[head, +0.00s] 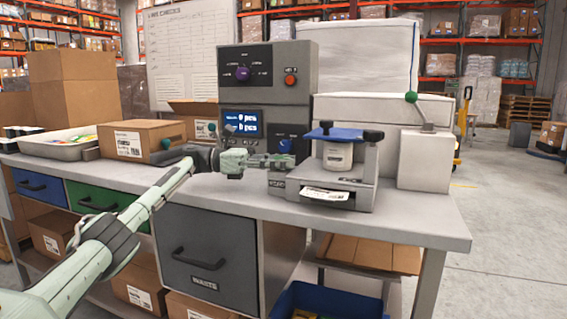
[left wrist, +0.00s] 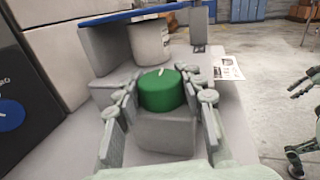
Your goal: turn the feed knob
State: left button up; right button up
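A round green knob (left wrist: 160,91) with a pale pointer mark sits on a small grey block (left wrist: 166,135) of the labelling machine, as the left wrist view shows. In the head view that knob is hidden by my left gripper (head: 267,161), which lies at the left side of the machine (head: 363,186). My left fingers (left wrist: 161,88) stand on both sides of the knob, apart, with a narrow gap at its right; contact at the left is unclear. My right gripper (left wrist: 292,121) shows partly at the right edge of the left wrist view, its fingers apart and empty.
A white tub (head: 338,156) stands in the machine under a blue bar (head: 345,134). A control cabinet with a purple knob (head: 243,73) and a blue knob (head: 285,146) stands behind. A cardboard box (head: 141,139) and tray (head: 60,148) are at the left. The bench's front right is clear.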

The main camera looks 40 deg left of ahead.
pick_arm(q)
jog(key=o, duration=0.5)
jog(key=v, duration=0.7)
jog(key=shift+s+a, duration=0.1)
jog(key=shift+a, duration=0.05)
dwell(0.3)
